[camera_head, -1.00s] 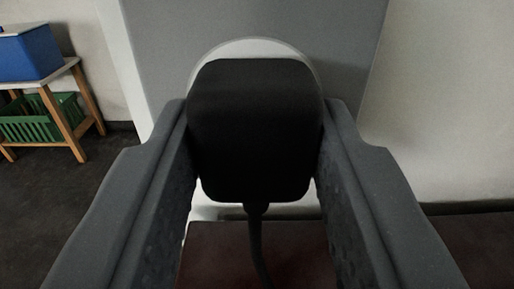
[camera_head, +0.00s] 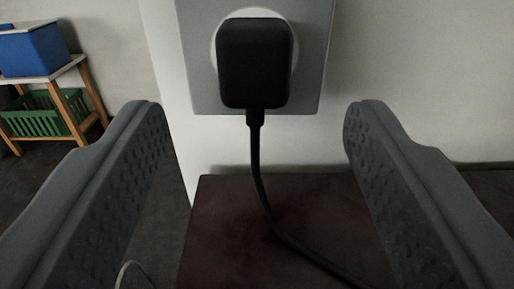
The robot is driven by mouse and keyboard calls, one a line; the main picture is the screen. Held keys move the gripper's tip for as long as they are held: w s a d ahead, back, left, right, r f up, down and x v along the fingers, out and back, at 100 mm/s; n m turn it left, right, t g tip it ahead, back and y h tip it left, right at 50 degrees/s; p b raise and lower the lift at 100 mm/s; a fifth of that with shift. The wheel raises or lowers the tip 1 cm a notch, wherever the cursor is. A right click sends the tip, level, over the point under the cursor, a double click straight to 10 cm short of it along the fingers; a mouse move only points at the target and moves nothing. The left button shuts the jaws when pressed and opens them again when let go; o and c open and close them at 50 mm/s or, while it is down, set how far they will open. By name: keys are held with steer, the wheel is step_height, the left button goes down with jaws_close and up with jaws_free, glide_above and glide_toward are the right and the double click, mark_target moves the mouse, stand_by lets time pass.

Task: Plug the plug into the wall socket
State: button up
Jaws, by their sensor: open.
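The black plug (camera_head: 255,64) sits at the round white socket (camera_head: 219,48) on a grey wall plate (camera_head: 310,60), upper middle of the view. It covers most of the socket, so its pins and how deep they sit are hidden. Its black cord (camera_head: 257,185) hangs from the bottom and curves down to the right. My gripper (camera_head: 255,115) is open, with its two grey fingers wide apart, and touches nothing. The plug is beyond and above the fingertips, between them.
A dark reddish-brown surface (camera_head: 225,235) lies below the wall plate. At the left a small wooden shelf (camera_head: 75,115) holds a blue box (camera_head: 30,50) and a green crate (camera_head: 35,118). A thin pale cable (camera_head: 130,266) shows at the bottom left.

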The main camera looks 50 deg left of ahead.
steer(key=p+v, duration=0.1)
steer(key=v, duration=0.7)
steer(key=shift+w, duration=0.1)
steer(key=w+d+r+t+h+p, duration=0.1)
steer(key=w+d+r+t+h, duration=0.2)
steer(key=r, duration=0.4)
steer(key=w+d+r+t+h+p, duration=0.1)
steer(key=w+d+r+h, duration=0.2)
steer(key=w+r, duration=0.35)
steer(key=s+d+r+m+t+h, duration=0.1)
steer(key=d+r+m+h, duration=0.15)
steer(key=r, duration=0.65)
steer(key=s+d+r+m+t+h, duration=0.15)
steer(key=d+r+h, duration=0.25)
steer(key=r, duration=0.6)
steer(key=s+d+r+m+h+p, duration=0.1)
steer(key=s+r+m+h, duration=0.15)
steer(key=s+r, duration=0.35)
steer(key=s+d+r+m+h+p, duration=0.1)
steer(key=s+r+m, duration=0.2)
steer(key=r, duration=0.6)
steer(key=s+a+r+g+y, duration=0.1)
steer(key=s+a+r, duration=0.1)
steer(key=s, duration=0.4)
steer(key=s+a+r+g, duration=0.1)
steer(key=s+a+r, duration=0.1)
steer(key=s+r, duration=0.3)
steer(key=shift+s+a+m+y+p, duration=0.35)
steer(key=shift+s+m+y+p, duration=0.1)
steer(key=shift+s, duration=0.25)
